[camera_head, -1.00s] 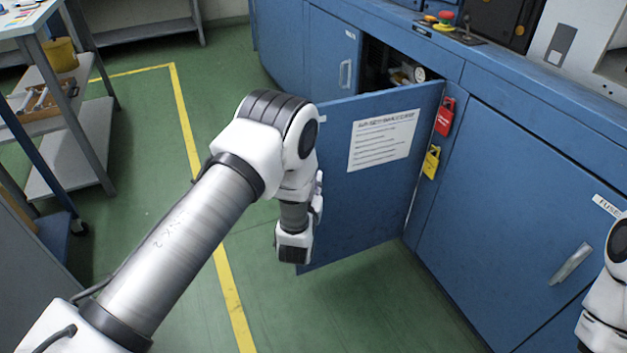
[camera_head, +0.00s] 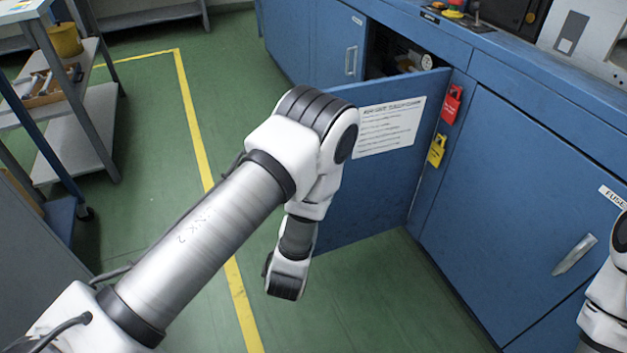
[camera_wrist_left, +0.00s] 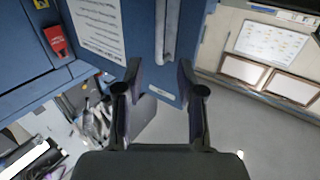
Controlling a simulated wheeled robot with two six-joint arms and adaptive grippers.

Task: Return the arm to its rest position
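My left arm (camera_head: 205,235) reaches in from the left of the head view, in front of an open blue cabinet door (camera_head: 370,195). Its wrist hangs down at the door's free edge; the fingers do not show clearly there. In the left wrist view my left gripper (camera_wrist_left: 160,78) has its fingers apart with nothing between them. The door's metal handle (camera_wrist_left: 167,30) shows ahead, apart from the fingers. Only a white part of my right arm (camera_head: 608,290) shows at the right edge; its gripper is out of view.
The blue cabinets (camera_head: 500,190) run along the right. A shelf cart (camera_head: 75,140) stands at left. Green floor (camera_head: 150,190) with a yellow line is clear between.

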